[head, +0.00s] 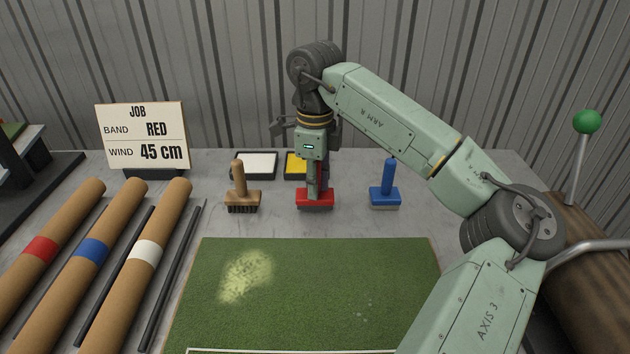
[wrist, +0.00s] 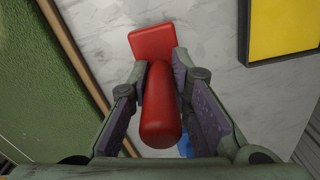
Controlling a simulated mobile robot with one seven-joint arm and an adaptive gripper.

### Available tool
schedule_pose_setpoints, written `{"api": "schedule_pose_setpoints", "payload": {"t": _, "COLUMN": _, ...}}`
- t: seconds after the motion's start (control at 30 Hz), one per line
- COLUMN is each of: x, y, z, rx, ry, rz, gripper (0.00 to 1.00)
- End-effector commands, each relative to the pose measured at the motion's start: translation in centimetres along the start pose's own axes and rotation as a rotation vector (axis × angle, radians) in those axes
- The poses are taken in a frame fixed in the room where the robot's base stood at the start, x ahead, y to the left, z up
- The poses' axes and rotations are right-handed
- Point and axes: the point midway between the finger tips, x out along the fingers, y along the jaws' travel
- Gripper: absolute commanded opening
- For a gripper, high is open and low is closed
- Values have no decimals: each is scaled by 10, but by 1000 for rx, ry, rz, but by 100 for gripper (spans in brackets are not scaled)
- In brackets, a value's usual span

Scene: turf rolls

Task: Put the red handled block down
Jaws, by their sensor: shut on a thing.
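The red handled block (head: 315,198) is upright at the back of the table, between a wooden brush and a blue handled block. In the wrist view its red handle (wrist: 161,110) stands between my fingers, with the red base (wrist: 153,42) beyond it. My gripper (head: 315,183) points down over the block and is shut on the handle. The base is at or very close to the grey tabletop; I cannot tell whether it touches. The blue handled block (head: 384,196) stands to its right, and a bit of blue shows in the wrist view (wrist: 185,146).
The wooden brush (head: 242,197) stands to the left. A white tray (head: 254,165) and a yellow tray (head: 295,166) lie behind. The green turf (head: 310,290) lies in front. Tubes with red, blue and white bands (head: 147,252) lie at left, below a job sign (head: 143,137).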

Motion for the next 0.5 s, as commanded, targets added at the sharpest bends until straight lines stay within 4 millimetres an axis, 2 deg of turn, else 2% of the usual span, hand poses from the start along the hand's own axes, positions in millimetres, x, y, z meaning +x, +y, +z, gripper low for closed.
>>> {"api": "schedule_pose_setpoints", "payload": {"t": 0.1, "x": 8, "y": 0, "z": 0, "rx": -1, "ry": -1, "rz": -1, "gripper": 0}}
{"api": "schedule_pose_setpoints", "payload": {"t": 0.43, "x": 13, "y": 0, "z": 0, "rx": 0, "ry": 0, "rz": -1, "gripper": 0}}
{"api": "schedule_pose_setpoints", "payload": {"t": 0.47, "x": 12, "y": 0, "z": 0, "rx": 0, "ry": 0, "rz": -1, "gripper": 20}}
{"api": "schedule_pose_setpoints", "payload": {"t": 0.5, "x": 12, "y": 0, "z": 0, "rx": 0, "ry": 0, "rz": 0, "gripper": 23}}
